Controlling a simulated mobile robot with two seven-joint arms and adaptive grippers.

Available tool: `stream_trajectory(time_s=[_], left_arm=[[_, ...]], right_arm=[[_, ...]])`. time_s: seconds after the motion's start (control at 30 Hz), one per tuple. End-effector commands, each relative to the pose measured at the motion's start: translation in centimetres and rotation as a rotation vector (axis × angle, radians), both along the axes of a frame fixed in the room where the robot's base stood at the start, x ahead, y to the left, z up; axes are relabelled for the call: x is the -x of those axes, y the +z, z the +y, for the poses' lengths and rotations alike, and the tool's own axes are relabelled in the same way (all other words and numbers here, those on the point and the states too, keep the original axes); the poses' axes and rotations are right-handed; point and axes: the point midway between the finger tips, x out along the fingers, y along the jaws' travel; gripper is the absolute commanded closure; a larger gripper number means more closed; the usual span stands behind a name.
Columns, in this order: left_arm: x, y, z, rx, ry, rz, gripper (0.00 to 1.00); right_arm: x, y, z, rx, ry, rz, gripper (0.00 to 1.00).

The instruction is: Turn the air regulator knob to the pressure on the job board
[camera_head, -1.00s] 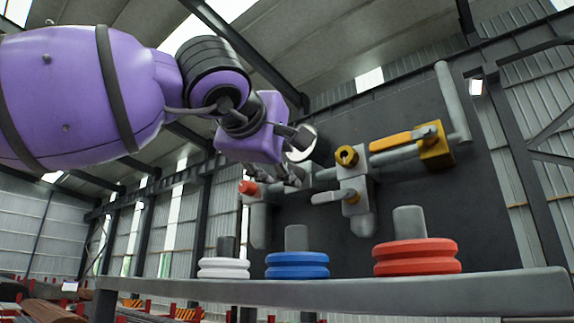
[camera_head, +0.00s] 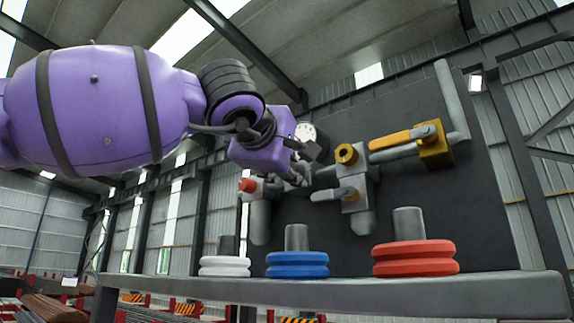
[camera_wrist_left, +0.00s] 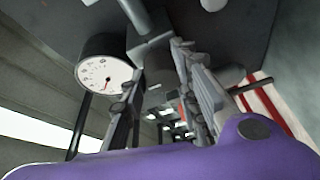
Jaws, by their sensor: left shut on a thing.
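My left gripper (camera_head: 297,174) is at the pipework on the dark panel, just under the pressure gauge (camera_head: 304,134). In the left wrist view its two fingers (camera_wrist_left: 156,75) stand on either side of a dark grey body, which I take to be the regulator knob (camera_wrist_left: 155,92). The gripper is shut on it. The knob is mostly hidden by the fingers and wrist. The gauge (camera_wrist_left: 105,74) also shows there, with a white face and a red needle pointing to the lower part of the dial; its numbers are too small to read. My right gripper and the job board are not in view.
A yellow-handled valve (camera_head: 392,140), a grey-handled valve (camera_head: 328,196) and a red cap (camera_head: 247,185) sit on the pipes close by. Below, a grey shelf (camera_head: 350,292) carries white (camera_head: 225,266), blue (camera_head: 297,265) and red (camera_head: 416,258) ringed pieces.

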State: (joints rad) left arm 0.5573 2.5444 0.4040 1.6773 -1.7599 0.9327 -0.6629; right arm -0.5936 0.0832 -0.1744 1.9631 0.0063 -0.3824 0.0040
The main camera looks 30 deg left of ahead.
Motion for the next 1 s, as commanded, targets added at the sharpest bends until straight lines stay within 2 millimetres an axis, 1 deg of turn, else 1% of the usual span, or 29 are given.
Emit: stream_trajectory(time_s=[0.03,0.2,0.43,0.47,0.53,0.73,0.87,1.0], left_arm=[[0.2,0.5,0.0,-0.017,0.0,-0.013,0.98],[0.1,0.4,0.0,-0.11,-0.001,-0.022,0.98],[0.4,0.8,0.0,-0.113,0.0,-0.028,0.98],[0.4,0.9,0.0,-0.113,0.0,-0.028,0.68],[0.4,0.9,0.0,-0.112,0.001,-0.027,0.58],[0.3,0.6,0.0,-0.111,0.0,-0.022,0.58],[0.5,0.5,-0.1,-0.11,0.0,-0.02,0.58],[2.0,0.4,-0.6,-0.111,-0.003,-0.022,0.58]], right_arm=[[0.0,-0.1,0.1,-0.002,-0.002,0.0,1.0],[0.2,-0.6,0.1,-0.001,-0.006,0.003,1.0],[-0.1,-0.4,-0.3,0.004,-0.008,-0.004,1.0],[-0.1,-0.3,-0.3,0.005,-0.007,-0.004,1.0],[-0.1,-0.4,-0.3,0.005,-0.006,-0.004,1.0],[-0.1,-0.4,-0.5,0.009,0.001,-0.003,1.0],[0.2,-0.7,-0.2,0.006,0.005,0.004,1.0],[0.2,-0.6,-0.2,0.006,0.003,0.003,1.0]])
